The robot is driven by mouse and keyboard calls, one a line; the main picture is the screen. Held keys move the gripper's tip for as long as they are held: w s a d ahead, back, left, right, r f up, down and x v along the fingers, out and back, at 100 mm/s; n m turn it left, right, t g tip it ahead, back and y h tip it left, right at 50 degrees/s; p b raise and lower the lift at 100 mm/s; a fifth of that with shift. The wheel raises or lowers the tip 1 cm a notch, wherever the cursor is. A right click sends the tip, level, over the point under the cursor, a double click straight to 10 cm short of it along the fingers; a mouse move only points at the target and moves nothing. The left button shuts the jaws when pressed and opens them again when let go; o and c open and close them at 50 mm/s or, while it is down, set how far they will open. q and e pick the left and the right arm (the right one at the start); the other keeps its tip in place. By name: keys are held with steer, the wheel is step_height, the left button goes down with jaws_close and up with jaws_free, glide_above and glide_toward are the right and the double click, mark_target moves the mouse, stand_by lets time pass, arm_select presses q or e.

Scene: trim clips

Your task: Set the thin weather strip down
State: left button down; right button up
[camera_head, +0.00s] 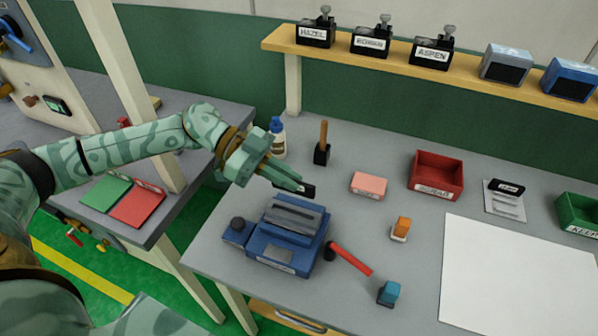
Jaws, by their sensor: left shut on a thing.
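My right gripper is not in view.
A black block with a wooden handle (322,146), a bottle (278,140), a pink block (369,185), a red bin (436,175) and a red-handled tool (350,259) stand around. A white sheet (515,280) lies right. A shelf (400,68) runs along the back.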

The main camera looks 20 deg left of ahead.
mark_target(305, 184)
arm_select(q)
steer(key=shift+r, duration=0.65)
steer(key=shift+s+f+n, duration=0.15)
steer(key=shift+n, duration=0.15)
steer(key=d+r+n+t, duration=0.1)
steer(key=r, duration=0.1)
steer(key=d+r+n+t, duration=0.1)
steer(key=r, duration=0.1)
steer(key=d+r+t, duration=0.1)
steer(key=d+r, duration=0.1)
steer(key=shift+w+r+n+t+y, duration=0.2)
steer(key=shift+n+t+y, duration=0.1)
steer(key=shift+n, duration=0.1)
steer(key=s+a+f+n+t, duration=0.1)
steer(key=a+n+t+y, duration=0.1)
steer(key=a, duration=0.1)
steer(key=s+a+f+n+t, duration=0.1)
steer(key=shift+s+a+f+t+y, duration=0.15)
steer(key=shift+s+f+t+y, duration=0.15)
steer(key=shift+f+y, duration=0.1)
